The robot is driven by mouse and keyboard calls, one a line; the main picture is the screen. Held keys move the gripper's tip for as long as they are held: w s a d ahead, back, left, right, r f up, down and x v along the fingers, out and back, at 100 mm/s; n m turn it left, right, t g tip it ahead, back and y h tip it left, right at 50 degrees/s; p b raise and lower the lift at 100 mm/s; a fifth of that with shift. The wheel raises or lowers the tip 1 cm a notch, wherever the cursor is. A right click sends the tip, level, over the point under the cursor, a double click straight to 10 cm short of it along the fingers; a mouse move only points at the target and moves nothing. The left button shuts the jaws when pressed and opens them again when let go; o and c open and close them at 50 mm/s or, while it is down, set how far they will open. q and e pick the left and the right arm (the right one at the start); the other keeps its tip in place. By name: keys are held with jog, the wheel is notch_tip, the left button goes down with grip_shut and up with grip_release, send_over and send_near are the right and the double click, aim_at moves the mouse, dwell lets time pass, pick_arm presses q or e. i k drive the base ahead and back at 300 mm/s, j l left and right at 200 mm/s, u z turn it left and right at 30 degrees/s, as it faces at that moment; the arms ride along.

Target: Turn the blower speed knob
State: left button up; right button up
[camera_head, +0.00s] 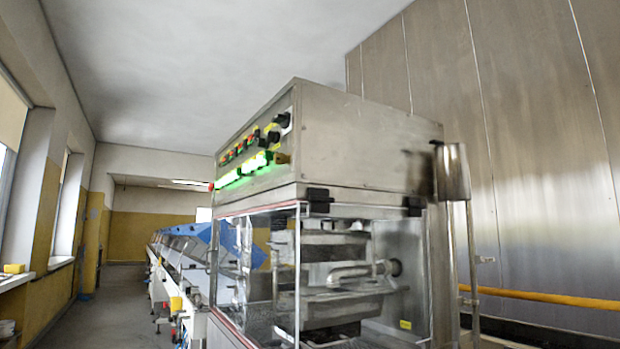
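A steel enrober machine (360,140) fills the middle of the head view. Its control panel (252,153) faces left and is seen at a steep angle. Black knobs show at the panel's near end: an upper one (283,120) and a lower one (273,137). Labels are too small to read, so I cannot tell which is the blower speed knob. Several small red, yellow and green controls run along the panel, above a glowing green strip (242,171). Neither of my grippers is in view, and nothing touches the panel.
Below the panel, a clear-walled cabinet (255,265) encloses metal parts. A conveyor line (185,260) runs away behind it. Open floor (110,310) lies left, beside the windowed wall. A steel wall (530,150) and yellow pipe (550,297) stand right.

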aim_at(273, 137)
jog(key=u, duration=1.85)
jog(key=z, duration=1.85)
jog(key=i+j+z, duration=0.25)
jog(key=j+z, duration=0.2)
jog(key=j, duration=0.3)
jog(key=i+j+z, duration=0.1)
jog(key=j+z, duration=0.3)
jog(key=j, duration=0.4)
jog(key=j+z, duration=0.45)
jog(key=j, duration=0.35)
